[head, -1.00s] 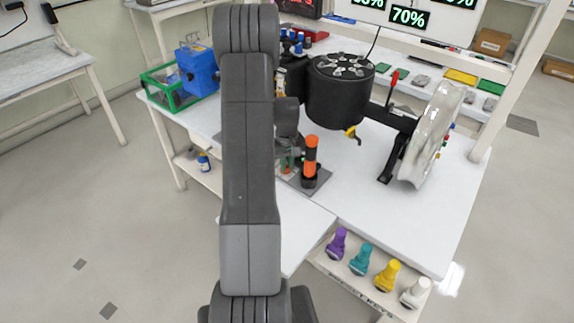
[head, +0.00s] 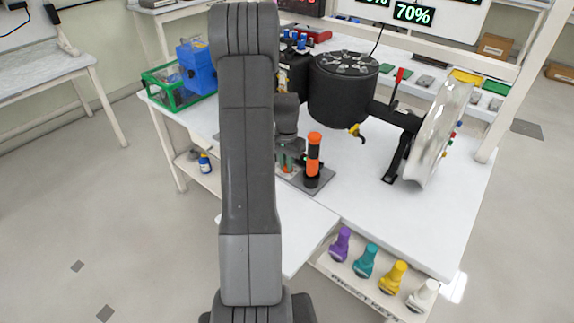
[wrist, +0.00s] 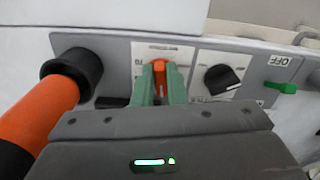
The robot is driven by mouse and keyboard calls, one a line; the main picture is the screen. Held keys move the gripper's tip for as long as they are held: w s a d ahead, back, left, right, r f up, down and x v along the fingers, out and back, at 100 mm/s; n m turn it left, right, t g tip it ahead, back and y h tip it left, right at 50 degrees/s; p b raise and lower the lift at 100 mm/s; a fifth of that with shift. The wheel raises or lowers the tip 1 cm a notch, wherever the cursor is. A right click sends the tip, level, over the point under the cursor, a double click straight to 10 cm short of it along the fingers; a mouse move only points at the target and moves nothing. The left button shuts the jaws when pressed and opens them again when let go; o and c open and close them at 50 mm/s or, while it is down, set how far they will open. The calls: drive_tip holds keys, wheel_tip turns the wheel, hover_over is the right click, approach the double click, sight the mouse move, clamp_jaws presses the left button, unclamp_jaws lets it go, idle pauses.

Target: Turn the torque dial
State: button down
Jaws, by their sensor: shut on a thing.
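My gripper (wrist: 160,88) has its green fingers closed around a small orange dial (wrist: 159,66) on a grey control panel. The dial stands on a white plate with printed numbers, seen upside down in the wrist view. The fingers hide its sides and lower part. In the head view my gripper (head: 290,157) is low beside the upright orange and black handle (head: 313,156), and my arm covers much of the panel. A display (head: 413,12) at the top reads 70%.
In the wrist view the orange handle (wrist: 42,112) rises close left of my fingers. A black knob (wrist: 222,78) sits close right, with a green switch (wrist: 285,88) marked OFF beyond. A black drum (head: 343,90) and a wheel disc (head: 440,135) stand on the white table.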

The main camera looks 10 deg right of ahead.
drive_tip(key=m, duration=0.3)
drive_tip(key=shift+w+a+m+b, duration=0.1)
drive_tip(key=shift+w+m+b, duration=0.05)
drive_tip(key=shift+m+b, duration=0.2)
drive_tip(key=m, duration=0.4)
drive_tip(key=shift+w+m, duration=0.2)
drive_tip(key=shift+m, duration=0.15)
drive_tip(key=m, duration=0.3)
drive_tip(key=shift+w+b, duration=0.1)
drive_tip(key=shift+b, duration=0.25)
drive_tip(key=shift+w+m, duration=0.15)
drive_tip(key=shift+m, duration=1.85)
drive_tip(key=c, duration=1.5)
unclamp_jaws()
drive_tip(key=shift+o, duration=0.2)
